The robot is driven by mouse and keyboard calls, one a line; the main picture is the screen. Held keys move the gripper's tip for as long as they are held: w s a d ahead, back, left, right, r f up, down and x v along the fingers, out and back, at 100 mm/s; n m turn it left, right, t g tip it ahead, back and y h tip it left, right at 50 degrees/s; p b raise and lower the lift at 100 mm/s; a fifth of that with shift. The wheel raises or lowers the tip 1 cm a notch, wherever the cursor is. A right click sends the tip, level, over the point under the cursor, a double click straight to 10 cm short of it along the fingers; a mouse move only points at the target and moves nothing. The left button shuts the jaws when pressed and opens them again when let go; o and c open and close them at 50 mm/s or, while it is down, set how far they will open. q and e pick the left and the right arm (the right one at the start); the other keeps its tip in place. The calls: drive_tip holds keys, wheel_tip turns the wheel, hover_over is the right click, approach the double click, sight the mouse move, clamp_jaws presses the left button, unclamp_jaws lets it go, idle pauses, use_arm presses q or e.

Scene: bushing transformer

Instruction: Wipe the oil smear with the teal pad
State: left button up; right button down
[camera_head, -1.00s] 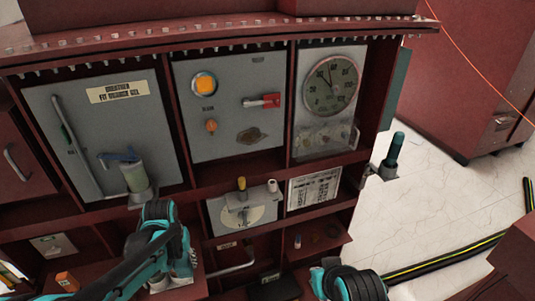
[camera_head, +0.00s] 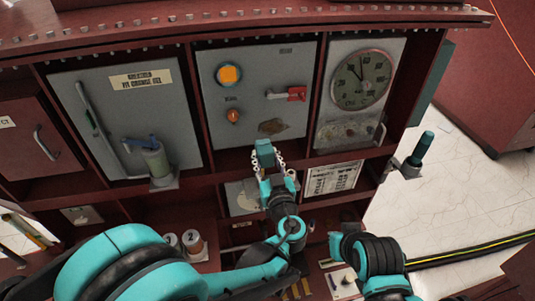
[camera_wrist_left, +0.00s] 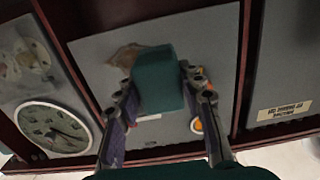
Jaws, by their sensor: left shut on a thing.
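The oil smear (camera_head: 272,126) is a brown patch low on the grey middle panel; it also shows in the left wrist view (camera_wrist_left: 125,55). My left gripper (camera_head: 275,172) is shut on the teal pad (camera_head: 263,152), a small block held between its fingertips. The pad fills the middle of the left wrist view (camera_wrist_left: 157,82), just beside the smear. In the head view the pad is just below the smear. I cannot tell whether it touches the panel. My right arm shows at the lower right of the head view, but its gripper fingers are not visible.
The middle panel also carries a yellow-orange lamp (camera_head: 229,75), a red-handled switch (camera_head: 290,94) and an orange knob (camera_head: 233,116). A round gauge (camera_head: 360,80) is to the right, above a mottled strip (camera_head: 346,133). A shelf ledge runs below the panels.

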sight(263, 143)
use_arm(q)
drive_tip(key=shift+d+r, duration=0.2)
drive_tip(key=shift+w, duration=0.2)
drive_tip(key=shift+x, duration=2.7)
drive_tip(key=shift+x, duration=0.9)
drive_tip(key=shift+d, duration=0.1)
